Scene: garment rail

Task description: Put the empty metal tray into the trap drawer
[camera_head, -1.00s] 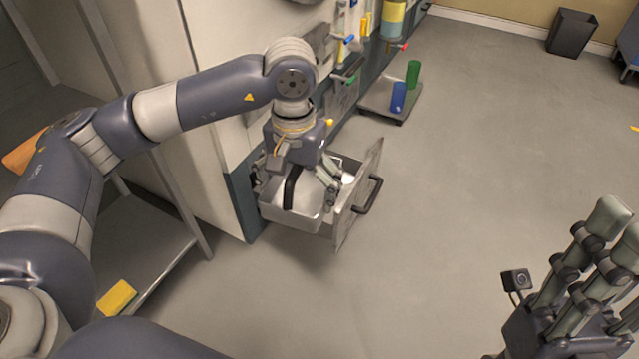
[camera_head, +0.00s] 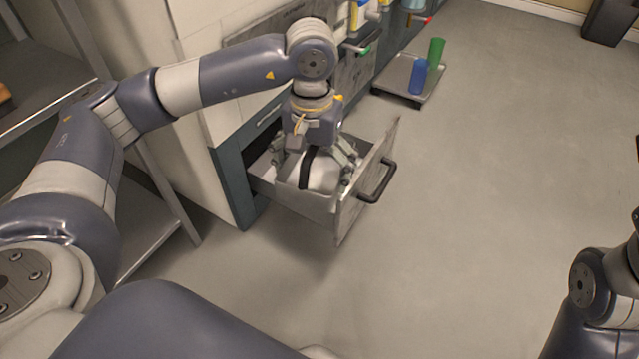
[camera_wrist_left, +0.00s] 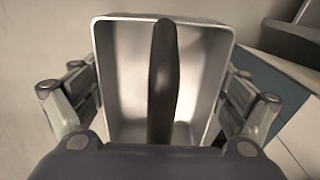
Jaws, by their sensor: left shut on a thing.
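The metal tray (camera_head: 322,177), a deep silver pan with a dark bar across its middle, appears down inside the pulled-out trap drawer (camera_head: 352,208). My left gripper (camera_head: 315,163) is above it, shut on the tray, with a finger on each side. In the left wrist view the tray (camera_wrist_left: 205,75) lies between the fingers and looks empty. Whether it rests on the drawer bottom is hidden. The drawer front with its black handle (camera_head: 377,182) stands open to the right. My right gripper is out of view; only part of that arm shows at the right edge.
A low grey platform (camera_head: 395,78) with a blue cylinder (camera_head: 418,76) and a green one (camera_head: 436,51) stands beyond the drawer. A metal shelf rack (camera_head: 60,100) is at left. The floor right of the drawer is clear.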

